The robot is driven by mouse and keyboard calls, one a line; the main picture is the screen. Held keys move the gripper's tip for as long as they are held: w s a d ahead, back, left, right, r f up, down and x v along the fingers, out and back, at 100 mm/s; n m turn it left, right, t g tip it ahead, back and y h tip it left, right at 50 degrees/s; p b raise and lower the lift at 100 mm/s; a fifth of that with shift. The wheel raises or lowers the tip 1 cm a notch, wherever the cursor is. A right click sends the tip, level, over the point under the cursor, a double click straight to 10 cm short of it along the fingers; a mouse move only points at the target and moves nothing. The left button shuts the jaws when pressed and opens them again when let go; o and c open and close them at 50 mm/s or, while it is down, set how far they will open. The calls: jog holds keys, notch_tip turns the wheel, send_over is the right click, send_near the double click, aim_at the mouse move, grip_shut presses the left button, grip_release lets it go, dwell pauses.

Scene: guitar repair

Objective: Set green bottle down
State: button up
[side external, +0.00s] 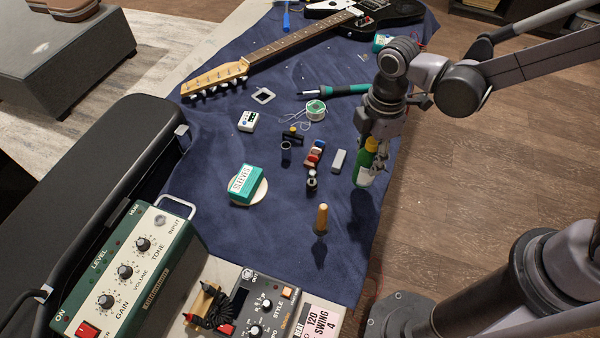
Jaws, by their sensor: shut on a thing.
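The green bottle (364,178) has a yellow cap and a pale label. It is near the right edge of the dark blue cloth (225,135). My gripper (374,160) points down over it and is shut on its upper part, with the fingers partly hiding it. The bottle looks upright or nearly so. I cannot tell from this view whether its base touches the cloth.
A grey block (338,161), small knobs (311,180) and a wooden-handled tool (321,219) are left of the bottle. Bare cloth shows below the bottle.

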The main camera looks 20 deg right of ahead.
aim_at(362, 169)
jog(key=shift+a+f, duration=0.4)
jog(key=shift+a, duration=0.15)
jog(key=shift+f, duration=1.95)
jog(key=shift+f, duration=0.1)
jog(key=o, duration=1.3)
